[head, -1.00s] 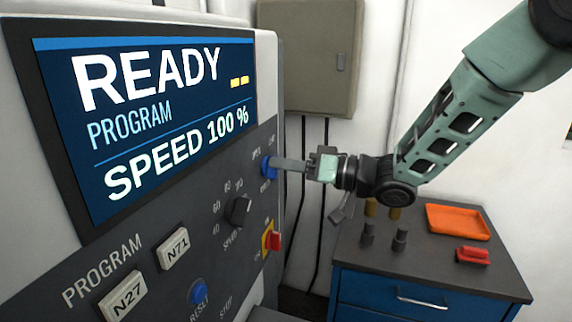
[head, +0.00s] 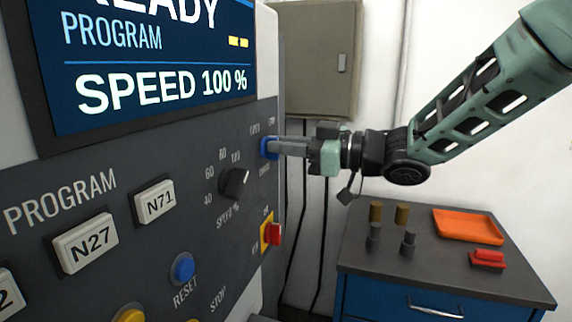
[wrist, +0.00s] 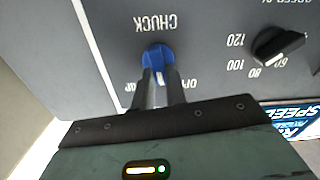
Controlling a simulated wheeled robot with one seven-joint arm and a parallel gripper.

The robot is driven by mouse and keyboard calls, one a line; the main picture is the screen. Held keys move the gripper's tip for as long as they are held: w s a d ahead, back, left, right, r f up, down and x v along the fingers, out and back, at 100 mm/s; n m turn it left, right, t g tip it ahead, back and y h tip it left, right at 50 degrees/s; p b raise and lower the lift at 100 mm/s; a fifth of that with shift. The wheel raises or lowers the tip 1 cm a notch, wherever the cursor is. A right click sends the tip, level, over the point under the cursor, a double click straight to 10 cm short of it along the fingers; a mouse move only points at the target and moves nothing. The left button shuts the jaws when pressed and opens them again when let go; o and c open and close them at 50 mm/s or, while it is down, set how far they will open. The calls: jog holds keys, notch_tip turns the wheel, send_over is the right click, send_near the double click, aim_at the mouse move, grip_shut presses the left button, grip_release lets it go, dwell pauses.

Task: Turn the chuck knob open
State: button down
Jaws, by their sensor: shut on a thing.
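The blue chuck knob (head: 268,148) is on the right edge of the dark control panel (head: 150,255). It also shows in the wrist view (wrist: 156,55), under the upside-down word CHUCK, with part of an OPEN label near it. My gripper (head: 277,147) reaches in from the right and is shut on the chuck knob. In the wrist view the two dark fingers (wrist: 160,80) are on either side of the knob's near part. The fingers hide part of the knob, and its exact turn angle is hard to tell.
A black speed knob (head: 235,184) and a red switch on yellow (head: 272,233) sit near the chuck knob. Blue reset (head: 182,268) and N27 (head: 86,243) buttons are further left. A blue cabinet (head: 400,305) stands at right with an orange tray (head: 468,226) on top.

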jog(key=n+b, duration=0.4)
jog(key=shift+s+f, duration=0.1)
dwell(0.4)
jog(key=c, duration=1.4)
grip_release()
jog(key=shift+c, duration=0.2)
jog(key=b+v, duration=0.4)
jog(key=v, duration=1.3)
jog(key=shift+d, duration=0.15)
jog(key=shift+s, duration=0.1)
